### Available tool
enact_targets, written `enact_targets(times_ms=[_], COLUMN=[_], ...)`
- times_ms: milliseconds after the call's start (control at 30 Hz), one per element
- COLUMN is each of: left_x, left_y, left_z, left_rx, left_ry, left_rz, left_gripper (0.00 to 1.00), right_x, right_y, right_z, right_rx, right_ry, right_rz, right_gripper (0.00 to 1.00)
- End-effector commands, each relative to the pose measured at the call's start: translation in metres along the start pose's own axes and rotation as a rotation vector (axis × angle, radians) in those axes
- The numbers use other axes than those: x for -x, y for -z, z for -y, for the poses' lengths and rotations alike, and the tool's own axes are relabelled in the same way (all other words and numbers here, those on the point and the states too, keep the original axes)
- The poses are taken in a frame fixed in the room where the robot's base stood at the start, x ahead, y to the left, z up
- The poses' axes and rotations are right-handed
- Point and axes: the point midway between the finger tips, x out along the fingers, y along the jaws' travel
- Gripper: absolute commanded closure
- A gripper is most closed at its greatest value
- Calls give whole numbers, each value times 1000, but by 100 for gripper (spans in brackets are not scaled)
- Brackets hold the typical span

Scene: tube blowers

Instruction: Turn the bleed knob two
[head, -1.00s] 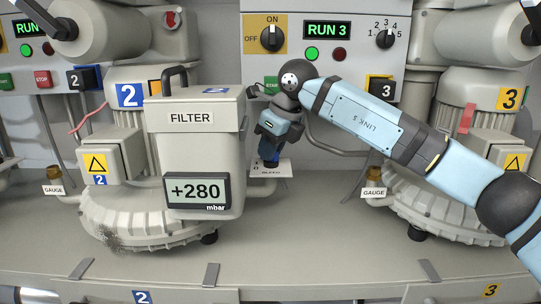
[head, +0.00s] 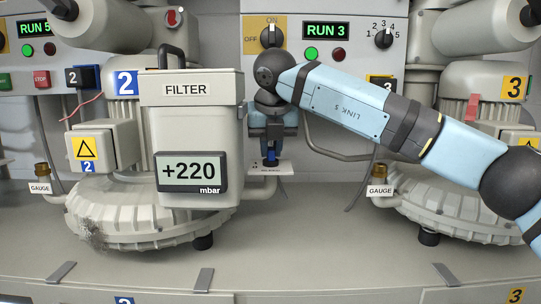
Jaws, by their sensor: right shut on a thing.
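My right gripper (head: 271,149) points down just right of the filter box of blower two. It is shut on the small blue bleed knob (head: 271,160), which shows only in part below the fingers. A white label plate (head: 281,167) sits under the knob, its print too small to read. The pale grey filter box (head: 214,135) carries a gauge display (head: 191,172) reading +220 mbar. My left gripper is not in view.
Blower two (head: 125,212) stands left and blower three (head: 455,205) right, each beside a brass-topped gauge fitting. The control panel (head: 345,60) behind reads RUN 3. My right arm crosses in front of it. The bench between the blowers is clear.

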Motion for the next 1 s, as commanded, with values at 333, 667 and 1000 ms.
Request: enact_targets(times_ms=[333,667,1000], left_x=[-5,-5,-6], left_y=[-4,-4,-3], left_z=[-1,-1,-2], left_rx=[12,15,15], left_ry=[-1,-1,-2], left_rz=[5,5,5], left_gripper=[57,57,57], right_x=[0,0,0], right_y=[0,0,0], right_z=[0,0,0], right_rx=[-105,-116,-115], right_ry=[43,48,48], right_rz=[-1,-2,-1], right_gripper=[100,100,57])
